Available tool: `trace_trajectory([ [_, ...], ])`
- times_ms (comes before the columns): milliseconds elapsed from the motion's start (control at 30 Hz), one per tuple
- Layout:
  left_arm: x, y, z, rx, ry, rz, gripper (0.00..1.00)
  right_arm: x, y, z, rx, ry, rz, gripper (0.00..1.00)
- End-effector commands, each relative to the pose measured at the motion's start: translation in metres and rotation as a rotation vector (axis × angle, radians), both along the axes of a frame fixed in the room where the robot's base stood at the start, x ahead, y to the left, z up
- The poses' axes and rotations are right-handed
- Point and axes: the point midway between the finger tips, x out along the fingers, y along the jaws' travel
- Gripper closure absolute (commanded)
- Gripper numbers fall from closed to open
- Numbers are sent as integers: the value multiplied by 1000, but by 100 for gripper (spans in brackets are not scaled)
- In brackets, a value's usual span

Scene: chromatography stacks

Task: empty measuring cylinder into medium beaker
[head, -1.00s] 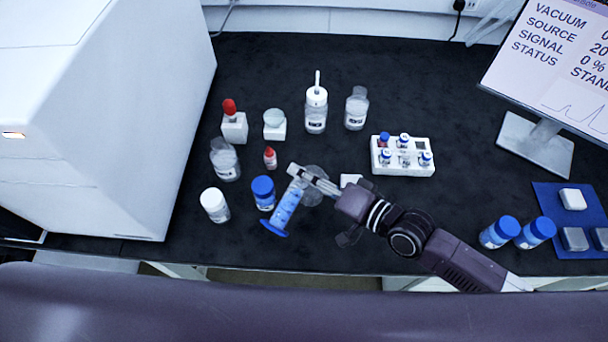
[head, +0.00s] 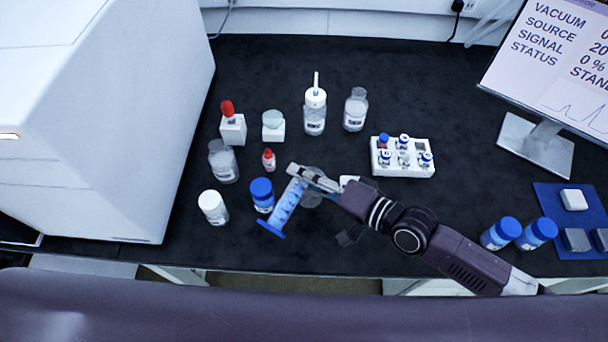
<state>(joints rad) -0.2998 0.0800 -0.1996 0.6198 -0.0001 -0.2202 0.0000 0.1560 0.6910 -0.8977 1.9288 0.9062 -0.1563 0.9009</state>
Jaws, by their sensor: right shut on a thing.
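The measuring cylinder (head: 286,208) is clear with blue markings and a blue foot. It leans, with its foot toward the lower left and its upper end at my right gripper (head: 296,177). My right gripper is shut on it near the top. A clear glass vessel (head: 312,198), perhaps the medium beaker, is mostly hidden beneath the gripper and beside the cylinder. I cannot tell its size or contents, nor whether the cylinder touches it. My left gripper is not in view.
Close left of the cylinder stand a blue-capped bottle (head: 262,194) and a white-capped bottle (head: 213,206). A small red-capped dropper bottle (head: 268,160) stands behind. A white vial rack (head: 402,170) is to the right. The dark bench (head: 450,100) is clear behind the rack.

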Motion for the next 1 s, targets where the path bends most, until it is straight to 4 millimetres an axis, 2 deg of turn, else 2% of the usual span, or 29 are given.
trace_trajectory([
  [200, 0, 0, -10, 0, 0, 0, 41, 2, -1, -2, 36, 57, 1, 100],
  [433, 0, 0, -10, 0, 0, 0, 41, 3, -1, -1, 45, 73, 0, 100],
  [733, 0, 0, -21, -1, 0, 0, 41, 4, -2, -3, 85, 144, -1, 100],
  [1000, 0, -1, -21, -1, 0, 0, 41, 4, -2, -2, 93, 156, 0, 100],
])
